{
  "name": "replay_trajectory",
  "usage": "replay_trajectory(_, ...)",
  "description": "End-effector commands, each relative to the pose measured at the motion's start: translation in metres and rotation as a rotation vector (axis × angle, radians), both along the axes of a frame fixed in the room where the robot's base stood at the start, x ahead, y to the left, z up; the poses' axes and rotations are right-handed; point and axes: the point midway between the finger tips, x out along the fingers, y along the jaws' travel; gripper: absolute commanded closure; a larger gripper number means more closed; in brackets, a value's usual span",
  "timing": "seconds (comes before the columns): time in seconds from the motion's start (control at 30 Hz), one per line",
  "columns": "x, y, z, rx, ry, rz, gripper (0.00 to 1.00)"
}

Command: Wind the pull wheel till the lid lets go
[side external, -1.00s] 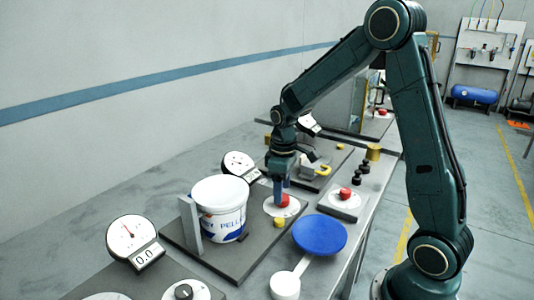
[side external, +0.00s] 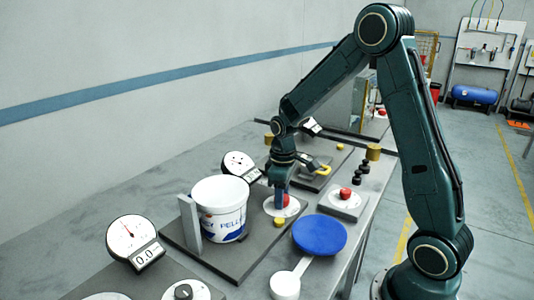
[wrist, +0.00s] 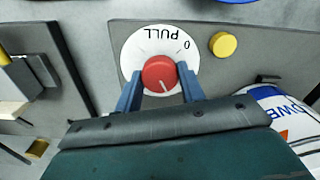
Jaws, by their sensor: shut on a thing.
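The pull wheel is a red knob (wrist: 159,75) with a white pointer line, on a white dial marked PULL and 0 (wrist: 131,53). In the side view the knob (side external: 287,200) is partly hidden by my gripper (side external: 281,203). In the wrist view the blue fingers of my gripper (wrist: 160,82) stand on either side of the knob, shut on it. The white tub (side external: 222,220) with blue print stands left of the dial in the side view. Its white lid (side external: 219,190) sits on top. The tub also shows at the right of the wrist view (wrist: 285,108).
A yellow button (side external: 279,222) sits close to the dial. A round gauge (side external: 238,163) stands behind the tub, and an upright grey plate (side external: 190,217) stands at its left. A blue pan (side external: 319,234) and another red knob (side external: 345,193) are to the right.

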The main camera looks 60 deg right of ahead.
Motion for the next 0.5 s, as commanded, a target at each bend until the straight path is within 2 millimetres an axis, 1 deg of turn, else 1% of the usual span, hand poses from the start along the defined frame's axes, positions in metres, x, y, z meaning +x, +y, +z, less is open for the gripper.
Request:
replay_trajectory(0.17, 0.0001, 0.0003, 0.0005, 0.001, 0.0, -0.052, 0.84)
replay_trajectory(0.5, 0.0002, 0.0003, 0.0005, 0.001, 0.0, -0.278, 0.84)
